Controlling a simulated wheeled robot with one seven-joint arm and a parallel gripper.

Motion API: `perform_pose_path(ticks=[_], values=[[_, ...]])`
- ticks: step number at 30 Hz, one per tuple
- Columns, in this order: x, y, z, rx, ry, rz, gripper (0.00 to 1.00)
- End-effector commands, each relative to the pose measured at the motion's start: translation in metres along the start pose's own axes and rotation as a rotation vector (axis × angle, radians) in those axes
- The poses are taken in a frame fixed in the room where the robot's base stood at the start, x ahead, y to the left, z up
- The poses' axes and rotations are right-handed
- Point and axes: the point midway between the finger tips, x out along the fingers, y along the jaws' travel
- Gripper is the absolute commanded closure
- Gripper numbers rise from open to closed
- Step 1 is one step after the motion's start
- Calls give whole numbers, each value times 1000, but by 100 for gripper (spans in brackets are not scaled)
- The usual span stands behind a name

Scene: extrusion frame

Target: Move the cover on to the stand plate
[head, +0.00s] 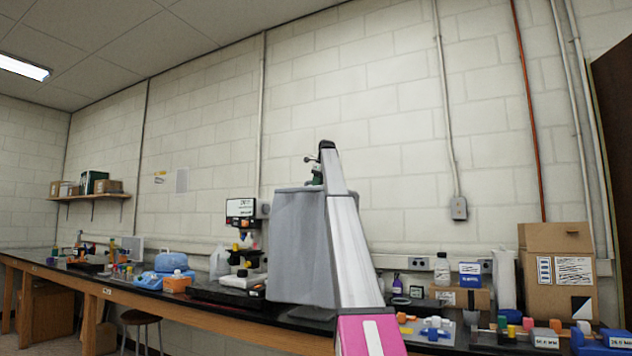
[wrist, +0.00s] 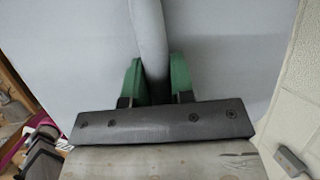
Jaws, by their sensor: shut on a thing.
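The grey cloth cover (head: 298,245) hangs upright above the workbench in the middle of the head view, partly behind my arm. In the wrist view the cover (wrist: 215,45) fills most of the picture. A raised fold of it runs between the two green fingers. My gripper (wrist: 154,78) is shut on this fold. In the head view only a little of my gripper (head: 316,172) shows, at the cover's top edge. I cannot pick out the stand plate; the cover and my arm hide part of the bench.
The dark-topped bench (head: 205,292) runs along the block wall. A microscope-like device (head: 243,262) stands just left of the cover. A blue case (head: 172,263) and an orange box (head: 177,284) are further left. A cardboard box (head: 556,272) and several small items stand at right.

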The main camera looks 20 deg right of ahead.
Motion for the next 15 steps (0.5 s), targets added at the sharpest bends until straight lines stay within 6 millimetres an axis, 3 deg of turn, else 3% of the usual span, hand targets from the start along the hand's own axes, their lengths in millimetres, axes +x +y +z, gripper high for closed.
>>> perform_pose_path(ticks=[12,13,15], values=[[1,0,0,-1,-1,0,100],[1,0,0,0,-1,0,74],[1,0,0,0,-1,0,51]])
